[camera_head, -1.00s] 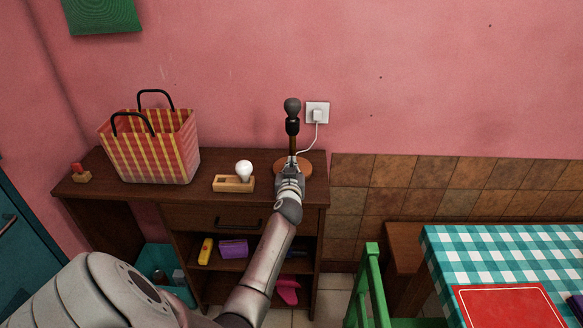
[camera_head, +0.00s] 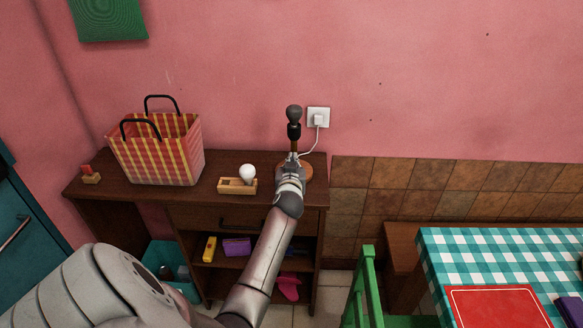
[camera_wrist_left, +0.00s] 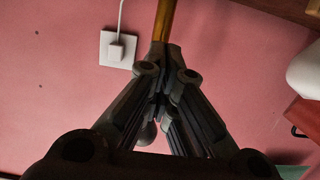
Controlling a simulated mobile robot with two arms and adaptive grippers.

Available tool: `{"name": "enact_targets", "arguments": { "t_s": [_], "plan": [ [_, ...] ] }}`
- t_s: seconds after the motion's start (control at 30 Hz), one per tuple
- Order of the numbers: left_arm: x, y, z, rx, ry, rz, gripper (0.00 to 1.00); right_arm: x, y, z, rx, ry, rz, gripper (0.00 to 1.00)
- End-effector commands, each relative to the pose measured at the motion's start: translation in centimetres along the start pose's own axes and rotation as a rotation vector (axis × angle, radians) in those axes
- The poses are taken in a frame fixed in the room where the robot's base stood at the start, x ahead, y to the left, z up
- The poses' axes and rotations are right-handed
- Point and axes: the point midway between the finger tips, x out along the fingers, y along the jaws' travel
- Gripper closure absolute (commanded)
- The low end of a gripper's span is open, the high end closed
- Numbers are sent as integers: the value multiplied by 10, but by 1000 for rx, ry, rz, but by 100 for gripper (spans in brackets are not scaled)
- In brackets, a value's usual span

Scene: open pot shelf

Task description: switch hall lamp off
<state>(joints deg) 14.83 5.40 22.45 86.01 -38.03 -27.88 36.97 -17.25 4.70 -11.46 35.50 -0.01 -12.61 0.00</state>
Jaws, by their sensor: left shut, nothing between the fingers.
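The lamp (camera_head: 294,131) stands upright at the right end of the dark wooden cabinet top. It has a round wooden base, a thin brown stem, a black socket and a dark grey bulb that looks unlit. My left gripper (camera_head: 292,158) is at the stem, below the socket, and hides part of the stem and base. In the left wrist view, turned upside down, my shut, empty fingers (camera_wrist_left: 168,75) lie in front of the socket. The brown stem (camera_wrist_left: 164,20) shows above them and part of the bulb (camera_wrist_left: 146,133) below. I cannot tell whether they touch the lamp. My right gripper is not in view.
A white cord runs from the lamp to a plug in the wall socket (camera_head: 318,118). Left of the lamp are a wooden holder (camera_head: 238,188) with a white bulb (camera_head: 247,173) and a checked bag (camera_head: 157,152). A green chair (camera_head: 369,285) and table (camera_head: 510,255) stand at right.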

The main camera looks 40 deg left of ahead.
Motion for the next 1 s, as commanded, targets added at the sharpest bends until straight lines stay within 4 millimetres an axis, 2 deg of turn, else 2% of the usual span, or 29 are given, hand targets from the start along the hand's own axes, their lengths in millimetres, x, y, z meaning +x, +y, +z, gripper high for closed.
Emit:
{"name": "enact_targets", "arguments": {
  "t_s": [0.2,0.4,0.6,1.0],
  "plan": [
    [-36,0,-6,-1,1,1,100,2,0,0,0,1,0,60],
    [-57,0,-10,-2,1,1,100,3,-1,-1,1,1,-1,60],
    [-65,0,-12,0,1,0,100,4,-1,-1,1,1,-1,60],
    [-65,0,-12,-1,1,0,100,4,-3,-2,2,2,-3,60]
  ]
}}
